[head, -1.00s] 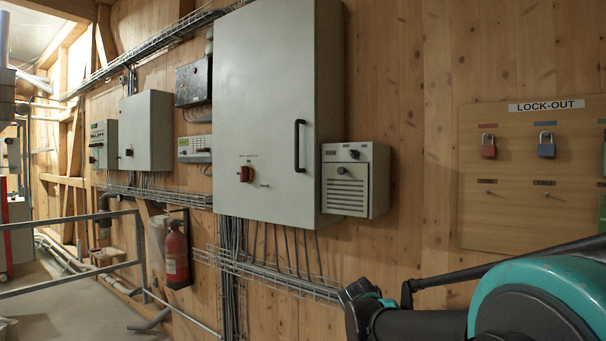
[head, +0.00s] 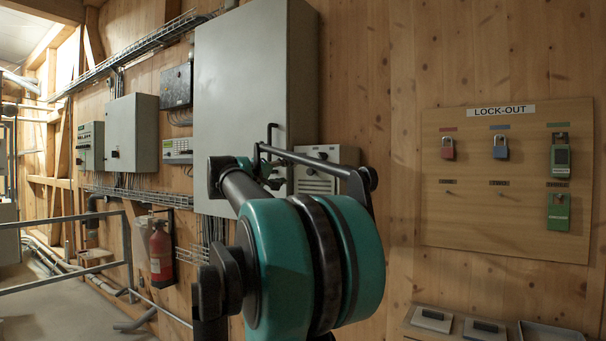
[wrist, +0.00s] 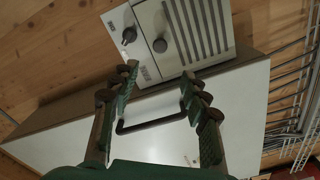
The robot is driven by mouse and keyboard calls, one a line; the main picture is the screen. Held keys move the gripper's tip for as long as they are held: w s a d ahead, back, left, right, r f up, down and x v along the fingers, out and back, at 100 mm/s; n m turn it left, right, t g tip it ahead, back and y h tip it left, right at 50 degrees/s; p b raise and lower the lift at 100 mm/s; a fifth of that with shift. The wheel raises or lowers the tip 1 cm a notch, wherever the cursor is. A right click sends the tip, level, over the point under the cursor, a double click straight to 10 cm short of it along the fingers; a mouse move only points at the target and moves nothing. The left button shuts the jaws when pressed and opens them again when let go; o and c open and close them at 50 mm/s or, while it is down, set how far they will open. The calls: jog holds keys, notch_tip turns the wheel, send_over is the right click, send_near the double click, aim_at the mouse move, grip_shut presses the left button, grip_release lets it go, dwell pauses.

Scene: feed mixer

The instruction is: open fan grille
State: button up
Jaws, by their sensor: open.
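The fan grille (head: 316,181) is the slatted front of a small grey box on the wooden wall, just right of the big cabinet. My arm hides part of it in the head view. In the wrist view the slatted grille (wrist: 197,30) is at the top, with two dark knobs beside the slats. My gripper (wrist: 159,74) is open, and its two fingers point toward the lower edge of the box. Nothing is between the fingertips. I cannot tell their distance from the box. In the head view my arm hides most of the gripper.
The big grey cabinet (head: 240,90) has a black bar handle (wrist: 150,126), which shows between the fingers in the wrist view. A lock-out board (head: 500,215) hangs at right. A railing (head: 70,280), cable tray and fire extinguisher (head: 161,252) are at left.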

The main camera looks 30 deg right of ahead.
aim_at(309, 172)
jog(key=x, duration=1.5)
jog(key=shift+s, duration=0.15)
grip_shut()
